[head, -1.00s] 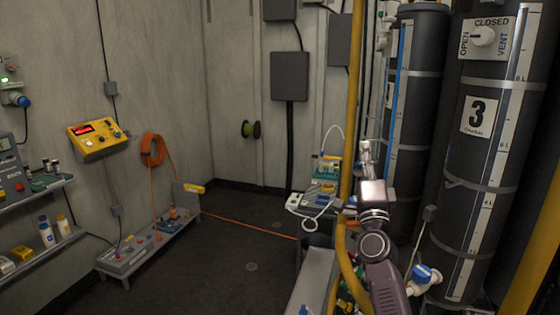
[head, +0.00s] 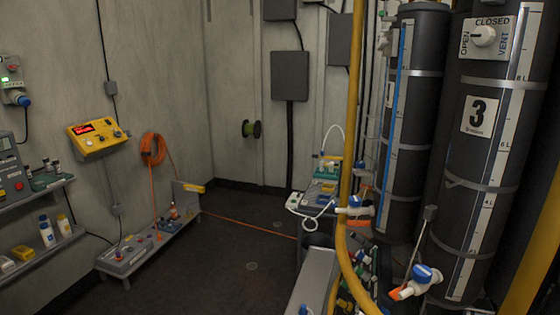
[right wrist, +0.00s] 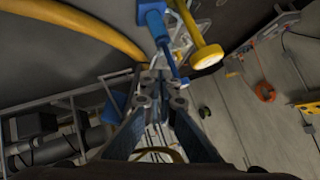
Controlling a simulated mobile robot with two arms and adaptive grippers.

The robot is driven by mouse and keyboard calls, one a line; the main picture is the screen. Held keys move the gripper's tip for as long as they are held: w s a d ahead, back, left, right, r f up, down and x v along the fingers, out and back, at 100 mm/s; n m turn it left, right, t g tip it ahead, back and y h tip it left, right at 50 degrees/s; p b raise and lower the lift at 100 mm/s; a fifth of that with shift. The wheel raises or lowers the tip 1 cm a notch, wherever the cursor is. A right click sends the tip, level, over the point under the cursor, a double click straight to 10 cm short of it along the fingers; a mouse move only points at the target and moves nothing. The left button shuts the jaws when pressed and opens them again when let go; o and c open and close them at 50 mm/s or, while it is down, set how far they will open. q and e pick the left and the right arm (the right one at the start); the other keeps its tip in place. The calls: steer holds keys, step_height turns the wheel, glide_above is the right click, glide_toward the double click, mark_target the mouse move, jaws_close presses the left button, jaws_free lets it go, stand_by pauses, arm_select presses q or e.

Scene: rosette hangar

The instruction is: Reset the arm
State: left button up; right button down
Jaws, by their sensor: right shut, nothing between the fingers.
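My right gripper (right wrist: 165,90) shows in the right wrist view, its fingers brought together at the tips with nothing held. Beyond the tips in that view are a blue part (right wrist: 155,25) and a yellow rod with a pale round end (right wrist: 205,52); neither is in its grasp. My right arm and gripper do not show in the head view now. My left gripper is in neither view.
Dark cylinder 3 (head: 500,150) and another cylinder (head: 415,105) stand at the right. Blue-handled valves (head: 420,276) (head: 355,205) stick out near the yellow pipe (head: 345,130). A low bench (head: 185,222) stands at the left wall. The middle floor (head: 240,245) is mostly clear, crossed by an orange cable (head: 250,224).

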steer(key=s+d+f+n+g, duration=0.1)
steer(key=s+f+n+g, duration=0.1)
steer(key=s+f, duration=0.7)
steer(key=s+d+f+n+g, duration=0.1)
steer(key=s+f+g, duration=0.35)
steer(key=s, duration=0.95)
steer(key=s+d+f+n+g, duration=0.1)
steer(key=s+f, duration=0.2)
steer(key=s, duration=0.9)
steer(key=s+d+f+n+g+h, duration=0.1)
steer(key=s+f, duration=0.3)
steer(key=s, duration=0.9)
steer(key=shift+d+f+n+g, duration=0.15)
steer(key=shift+d+n+g, duration=0.2)
steer(key=shift+d+n, duration=0.35)
